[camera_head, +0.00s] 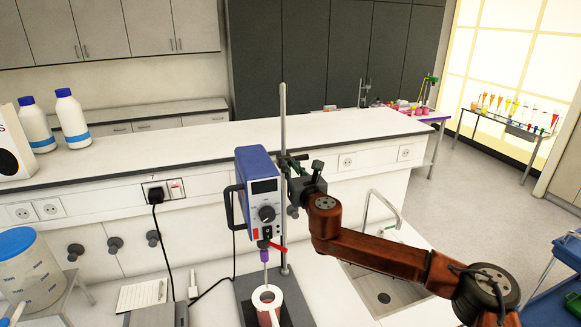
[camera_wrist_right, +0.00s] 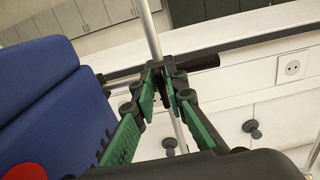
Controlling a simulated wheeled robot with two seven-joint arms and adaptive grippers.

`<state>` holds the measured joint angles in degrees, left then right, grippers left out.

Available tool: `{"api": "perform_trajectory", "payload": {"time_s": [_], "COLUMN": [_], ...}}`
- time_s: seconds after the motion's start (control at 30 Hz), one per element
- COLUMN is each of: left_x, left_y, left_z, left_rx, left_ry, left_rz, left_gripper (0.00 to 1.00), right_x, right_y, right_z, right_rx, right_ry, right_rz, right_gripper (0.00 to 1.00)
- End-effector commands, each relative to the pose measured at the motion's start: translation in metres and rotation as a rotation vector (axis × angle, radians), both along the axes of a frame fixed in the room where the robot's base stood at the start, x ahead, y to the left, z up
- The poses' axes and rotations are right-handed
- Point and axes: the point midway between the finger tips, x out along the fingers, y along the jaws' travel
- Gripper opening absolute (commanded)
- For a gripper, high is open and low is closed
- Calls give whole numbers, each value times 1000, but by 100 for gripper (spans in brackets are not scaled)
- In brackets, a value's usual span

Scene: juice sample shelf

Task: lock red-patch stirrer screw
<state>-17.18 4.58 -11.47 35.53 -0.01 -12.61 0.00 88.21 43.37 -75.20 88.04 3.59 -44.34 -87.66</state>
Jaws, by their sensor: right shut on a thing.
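The stirrer (camera_head: 262,190) is a blue box with a dark front panel and knob, mounted on an upright metal rod (camera_head: 283,115). In the right wrist view its blue side (camera_wrist_right: 50,110) fills the left, with a red patch (camera_wrist_right: 25,172) at the lower corner. A black clamp with a dark bar (camera_wrist_right: 203,62) sits at the rod (camera_wrist_right: 152,35). My right gripper (camera_head: 290,163) is at this clamp, beside the stirrer's upper right. Its green-padded fingers (camera_wrist_right: 166,85) are shut on the screw at the clamp, which they mostly hide. My left gripper is out of view.
A white mug (camera_head: 267,296) stands under the stirrer shaft on the dark base. A sink (camera_head: 385,285) with a tap lies to the right. A white tub (camera_head: 28,270), notepad (camera_head: 142,295) and black cables are to the left. A raised shelf (camera_head: 215,145) runs behind.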

Motion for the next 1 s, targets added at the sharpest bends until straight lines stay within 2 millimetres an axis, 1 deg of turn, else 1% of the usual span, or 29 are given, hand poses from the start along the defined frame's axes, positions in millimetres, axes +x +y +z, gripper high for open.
{"api": "perform_trajectory", "payload": {"time_s": [0.37,0.57,0.77,1.0], "left_x": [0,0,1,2], "left_y": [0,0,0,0], "left_z": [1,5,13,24], "left_rx": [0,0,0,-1], "left_ry": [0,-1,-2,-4], "left_rz": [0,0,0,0], "left_gripper": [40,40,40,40], "right_x": [0,0,1,2], "right_y": [-1,-1,-3,-5], "right_z": [0,0,-1,-1], "right_rx": [9,70,202,414], "right_ry": [4,25,69,138], "right_rz": [-1,-1,-1,-1], "right_gripper": [0,0,0,0]}}
